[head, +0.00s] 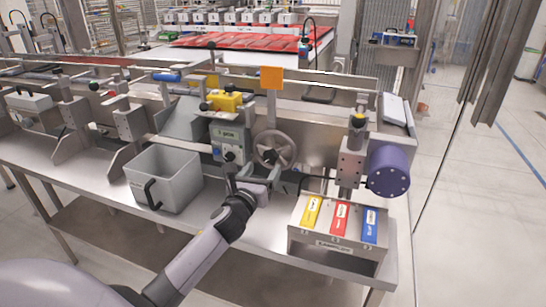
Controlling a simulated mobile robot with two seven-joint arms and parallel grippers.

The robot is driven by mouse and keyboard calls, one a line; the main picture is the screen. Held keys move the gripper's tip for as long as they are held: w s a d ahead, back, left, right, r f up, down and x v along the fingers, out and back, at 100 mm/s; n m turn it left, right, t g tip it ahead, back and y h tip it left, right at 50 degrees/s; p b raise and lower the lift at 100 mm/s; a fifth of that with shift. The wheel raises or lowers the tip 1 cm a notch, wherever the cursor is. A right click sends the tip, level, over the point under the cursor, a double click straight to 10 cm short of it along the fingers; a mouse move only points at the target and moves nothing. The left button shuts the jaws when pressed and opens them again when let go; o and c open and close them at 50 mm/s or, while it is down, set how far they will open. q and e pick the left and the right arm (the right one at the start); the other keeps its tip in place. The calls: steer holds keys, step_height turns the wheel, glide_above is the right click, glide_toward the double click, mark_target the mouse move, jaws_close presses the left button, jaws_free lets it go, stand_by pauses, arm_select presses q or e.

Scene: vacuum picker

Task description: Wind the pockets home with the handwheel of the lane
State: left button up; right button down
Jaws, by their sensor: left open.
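The handwheel (273,150) is a grey spoked wheel with a dark hub, on the front of the lane behind the steel bench. My left gripper (252,174) is open just below and in front of the wheel, its fingers pointing toward the lane. It appears empty, and I cannot tell whether a finger touches the wheel's lower rim. A grey-green control box (229,140) with a dark knob sits left of the wheel. I cannot make out the pockets clearly. My right gripper is out of view.
A grey bin (164,177) with a black handle stands left of my arm. A sample box (336,246) with yellow, red and blue labels stands right, below a purple motor (388,171). An orange plate (271,78) rises above the wheel.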

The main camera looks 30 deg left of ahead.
mark_target(270, 160)
arm_select(q)
steer(key=shift+b+x, duration=0.5)
steer(key=shift+x, duration=2.75)
steer(key=shift+d, duration=0.1)
steer(key=c, duration=1)
